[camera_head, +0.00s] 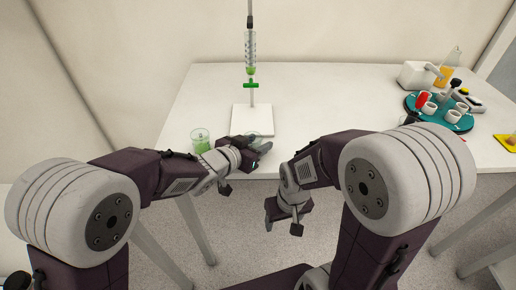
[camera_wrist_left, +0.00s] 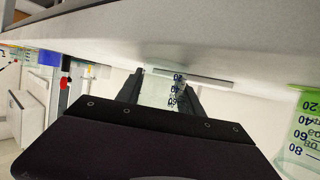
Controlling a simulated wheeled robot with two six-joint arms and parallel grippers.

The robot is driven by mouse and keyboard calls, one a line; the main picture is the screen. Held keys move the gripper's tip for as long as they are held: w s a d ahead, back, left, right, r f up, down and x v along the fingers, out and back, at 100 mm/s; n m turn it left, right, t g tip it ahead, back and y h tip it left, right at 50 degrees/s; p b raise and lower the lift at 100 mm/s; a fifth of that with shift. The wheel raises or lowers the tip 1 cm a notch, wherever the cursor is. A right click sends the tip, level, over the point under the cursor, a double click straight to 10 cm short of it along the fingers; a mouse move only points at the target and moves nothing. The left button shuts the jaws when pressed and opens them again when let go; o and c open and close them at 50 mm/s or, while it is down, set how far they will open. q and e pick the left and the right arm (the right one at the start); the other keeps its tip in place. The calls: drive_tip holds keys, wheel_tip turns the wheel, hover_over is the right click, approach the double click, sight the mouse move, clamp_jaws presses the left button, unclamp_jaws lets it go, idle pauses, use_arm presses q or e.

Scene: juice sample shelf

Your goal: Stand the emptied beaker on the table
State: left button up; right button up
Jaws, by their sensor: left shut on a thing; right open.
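A clear beaker (camera_wrist_left: 163,90) with dark markings sits between the fingers of my left gripper (camera_wrist_left: 160,97) in the left wrist view, which is upside down. It looks empty and upright. In the head view my left gripper (camera_head: 258,142) is low at the table's front edge, just before the white stand base, and mostly hides the beaker. I cannot tell whether its bottom touches the white table (camera_head: 330,110). My right gripper (camera_head: 284,220) is open and empty, in front of the table and below its top.
A beaker with green liquid (camera_head: 200,143) stands left of my left gripper; it also shows in the left wrist view (camera_wrist_left: 303,135). A burette (camera_head: 250,50) with green liquid hangs over the white stand base (camera_head: 248,118). A teal round tray (camera_head: 440,122) with cups is at right.

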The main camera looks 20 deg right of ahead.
use_arm(q)
drive_tip(key=shift+s+a+r, duration=0.1)
drive_tip(key=shift+s+a, duration=0.05)
drive_tip(key=shift+s, duration=0.05)
drive_tip(key=shift+s+a, duration=0.1)
drive_tip(key=o, duration=1.4)
drive_tip(key=shift+f, duration=0.2)
